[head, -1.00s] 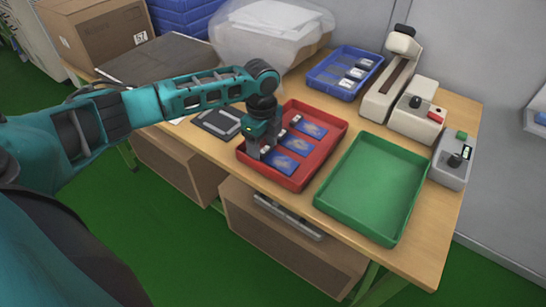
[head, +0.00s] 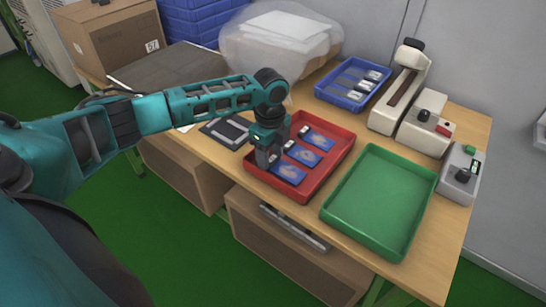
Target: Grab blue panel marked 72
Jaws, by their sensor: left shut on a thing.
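Three blue panels lie in a row in the red tray (head: 345,150): a far one (head: 318,140), a middle one (head: 302,155) and a near one (head: 289,173). Each has a small grey-and-white end piece at its left. Any number 72 is too small to read. My left gripper (head: 268,161) points down inside the tray's left side. It is shut on the left end of a blue panel, seemingly the near one. The fingers partly hide that end. The panel still appears to lie low in the tray. My right gripper is not in view.
An empty green tray (head: 381,202) stands right of the red one. A blue tray (head: 352,84) with several panels lies behind. Beige devices (head: 424,122) and a grey button box (head: 462,174) line the right side. A flat black frame (head: 226,130) lies left.

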